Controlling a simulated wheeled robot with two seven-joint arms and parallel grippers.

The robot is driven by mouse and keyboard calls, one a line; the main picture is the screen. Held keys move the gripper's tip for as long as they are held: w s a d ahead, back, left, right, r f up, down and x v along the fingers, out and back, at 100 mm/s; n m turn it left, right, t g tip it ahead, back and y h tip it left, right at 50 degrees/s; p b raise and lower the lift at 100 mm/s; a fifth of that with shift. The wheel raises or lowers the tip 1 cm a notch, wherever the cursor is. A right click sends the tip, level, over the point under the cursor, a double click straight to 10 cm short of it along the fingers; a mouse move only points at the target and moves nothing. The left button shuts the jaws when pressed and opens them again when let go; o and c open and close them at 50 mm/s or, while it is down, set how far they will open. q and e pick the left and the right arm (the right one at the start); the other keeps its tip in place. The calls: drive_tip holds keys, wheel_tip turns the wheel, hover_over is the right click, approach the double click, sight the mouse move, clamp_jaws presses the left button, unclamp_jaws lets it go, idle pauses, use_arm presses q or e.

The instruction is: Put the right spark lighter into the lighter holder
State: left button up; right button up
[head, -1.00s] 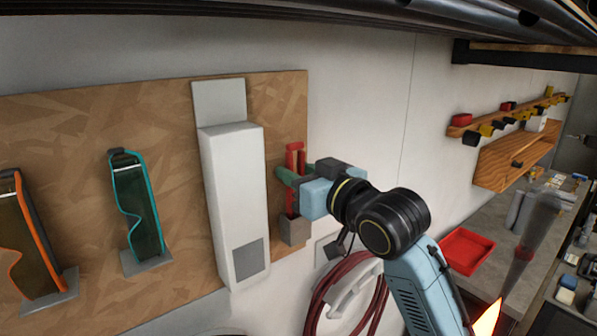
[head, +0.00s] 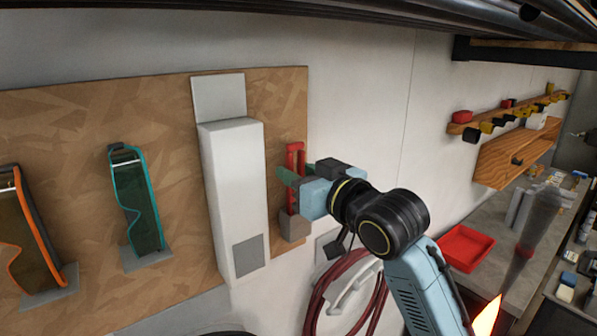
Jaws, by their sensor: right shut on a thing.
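The red spark lighter (head: 295,155) stands upright against the right edge of the wooden board. My right gripper (head: 288,177), with green fingers, comes from the right and is shut on the lighter around its middle, which it partly hides. The lighter holder, a small grey block (head: 294,228), is on the board directly below. The lighter's lower end meets the top of the holder; how deep it sits inside cannot be told. My left gripper is not in view.
A white box (head: 235,190) stands out from the board (head: 90,130) just left of the lighter. Teal glasses (head: 138,205) and orange glasses (head: 35,240) hang farther left. A dark red hose (head: 322,285) hangs below my arm. A red tray (head: 465,247) is on the right bench.

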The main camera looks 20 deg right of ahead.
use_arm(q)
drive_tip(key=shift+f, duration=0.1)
use_arm(e)
drive_tip(key=shift+f, duration=0.25)
drive_tip(key=o, duration=0.9)
